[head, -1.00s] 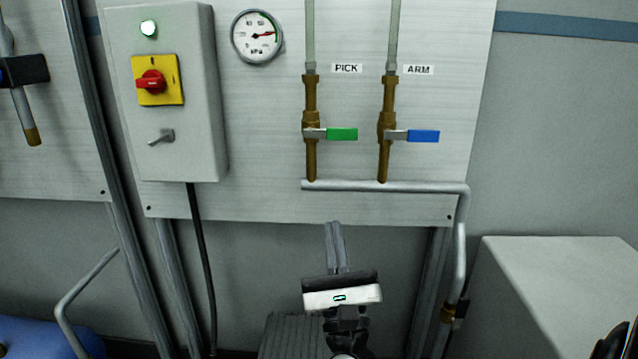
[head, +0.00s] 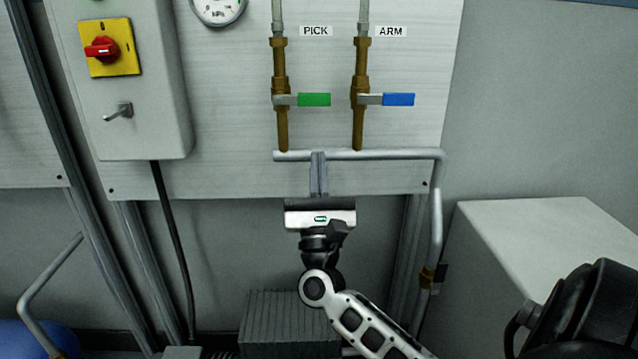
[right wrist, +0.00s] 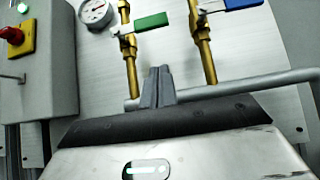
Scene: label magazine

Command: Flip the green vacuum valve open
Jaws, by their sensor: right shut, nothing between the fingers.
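The green valve handle (head: 314,99) sticks out sideways to the right from the brass pipe under the PICK label (head: 316,31), across the vertical pipe. It also shows in the right wrist view (right wrist: 151,22). My right gripper (head: 318,156) is shut and empty, its fingers pointing up. In the head view its fingertips lie over the horizontal grey pipe, below the green handle and apart from it. The right wrist view shows the closed fingers (right wrist: 157,72) below the handle too. My left gripper is not in view.
A blue valve handle (head: 398,99) sits to the right under the ARM label (head: 391,31), also sideways. A grey control box (head: 150,60) with a red knob (head: 101,49) stands at the left. The horizontal pipe (head: 400,154) crosses below both valves. A pale box (head: 540,240) stands at lower right.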

